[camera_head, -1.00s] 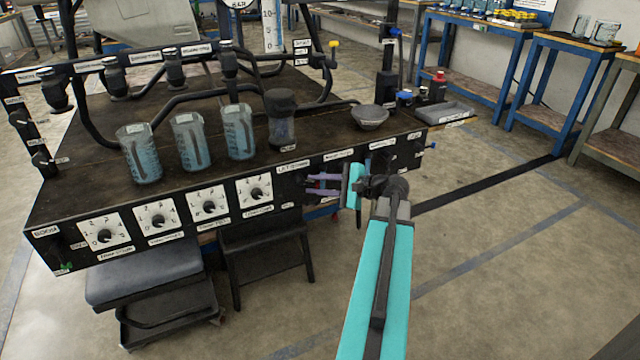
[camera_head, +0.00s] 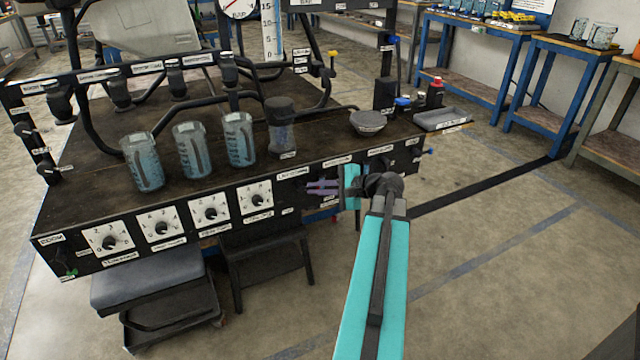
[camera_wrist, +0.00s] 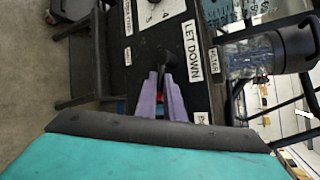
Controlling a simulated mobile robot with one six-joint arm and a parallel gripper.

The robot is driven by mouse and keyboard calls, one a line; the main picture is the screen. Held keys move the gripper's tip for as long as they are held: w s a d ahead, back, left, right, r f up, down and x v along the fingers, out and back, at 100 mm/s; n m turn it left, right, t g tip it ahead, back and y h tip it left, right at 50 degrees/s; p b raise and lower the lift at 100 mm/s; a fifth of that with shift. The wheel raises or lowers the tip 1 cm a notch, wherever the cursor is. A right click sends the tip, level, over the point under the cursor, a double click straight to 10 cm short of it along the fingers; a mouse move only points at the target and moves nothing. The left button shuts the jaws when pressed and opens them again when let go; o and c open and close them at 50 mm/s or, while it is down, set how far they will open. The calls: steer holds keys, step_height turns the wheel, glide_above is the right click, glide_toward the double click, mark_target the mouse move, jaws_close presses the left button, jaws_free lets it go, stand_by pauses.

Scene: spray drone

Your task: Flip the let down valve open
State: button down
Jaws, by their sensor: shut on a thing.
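The let down valve (camera_wrist: 166,62) is a small dark lever on the black front panel, beside the white "LET DOWN" label (camera_wrist: 192,50) in the wrist view. My gripper (camera_wrist: 160,76) has two purple fingers, shut on the valve's lever with their tips at the panel. A little red shows between the fingers, and I cannot tell what it belongs to. In the head view my gripper (camera_head: 309,187) reaches the panel from the right, below the let down label (camera_head: 293,173). The lever is too small there to tell its angle.
Several white dials (camera_head: 210,211) line the panel to the left. A dark-topped clear filter (camera_head: 282,130), several blue-tinted beakers (camera_head: 240,140) and a grey bowl (camera_head: 368,122) stand on the bench. A stool (camera_head: 268,255) is below. Floor to the right is clear.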

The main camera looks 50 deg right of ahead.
steer(key=n+p, duration=0.1)
steer(key=r+g+h+p, duration=0.1)
steer(key=p, duration=0.1)
steer(key=shift+a+n+h, duration=0.2)
steer(key=shift+n+h, duration=0.1)
steer(key=shift+n, duration=0.1)
steer(key=shift+g, duration=0.3)
steer(key=c, duration=1.9)
jaws_free()
steer(key=shift+o, duration=0.2)
steer(key=shift+d+r, duration=0.1)
